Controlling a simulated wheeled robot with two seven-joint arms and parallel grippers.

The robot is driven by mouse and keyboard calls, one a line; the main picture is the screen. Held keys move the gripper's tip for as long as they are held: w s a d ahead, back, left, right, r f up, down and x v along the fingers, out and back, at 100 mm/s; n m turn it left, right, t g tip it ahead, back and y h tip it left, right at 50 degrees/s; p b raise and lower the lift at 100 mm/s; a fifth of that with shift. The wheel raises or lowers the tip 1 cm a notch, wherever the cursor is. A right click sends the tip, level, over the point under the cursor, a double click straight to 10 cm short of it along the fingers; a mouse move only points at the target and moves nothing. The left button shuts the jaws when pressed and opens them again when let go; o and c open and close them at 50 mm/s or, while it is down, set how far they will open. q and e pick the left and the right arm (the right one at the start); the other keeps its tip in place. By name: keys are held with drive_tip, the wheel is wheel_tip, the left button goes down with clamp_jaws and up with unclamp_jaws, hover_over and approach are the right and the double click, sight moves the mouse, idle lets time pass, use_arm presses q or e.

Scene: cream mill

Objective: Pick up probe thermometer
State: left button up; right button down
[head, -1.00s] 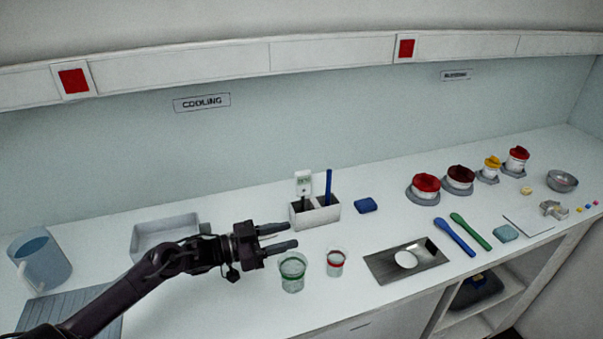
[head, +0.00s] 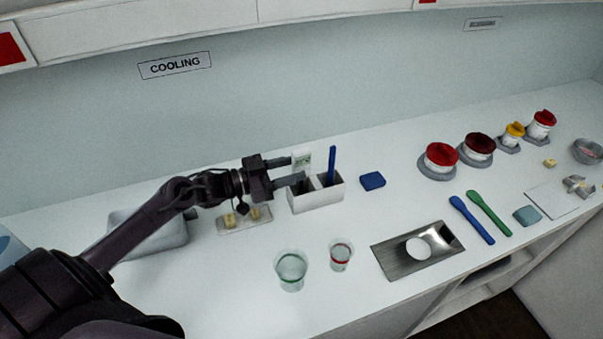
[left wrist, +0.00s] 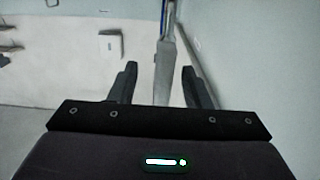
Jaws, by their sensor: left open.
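The probe thermometer (head: 303,158) has a white head with a small display. It stands upright in the left part of a white two-part holder (head: 318,202), its lower end hidden inside. My left gripper (head: 297,170) is open at the head's left side, with one finger higher and farther back and the other lower and nearer. In the left wrist view, a pale upright shape (left wrist: 163,75) stands between the open fingers; I cannot tell contact. My right gripper is not in view.
A blue-handled tool (head: 331,165) stands in the holder's right part. A blue block (head: 372,181) lies right of it. Two cups, green-banded (head: 291,268) and red-banded (head: 341,255), stand in front. A small tray (head: 232,229) with yellowish pieces lies below my arm.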

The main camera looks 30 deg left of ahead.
sight(309, 164)
use_arm(q)
drive_tip(key=p+x, duration=0.2)
drive_tip(key=x, duration=0.2)
drive_tip(key=shift+w+a+r, duration=0.1)
drive_tip(key=shift+w, duration=0.2)
drive_tip(key=shift+w+d, duration=0.25)
drive_tip(key=shift+d, duration=0.05)
drive_tip(key=shift+s, duration=0.1)
clamp_jaws()
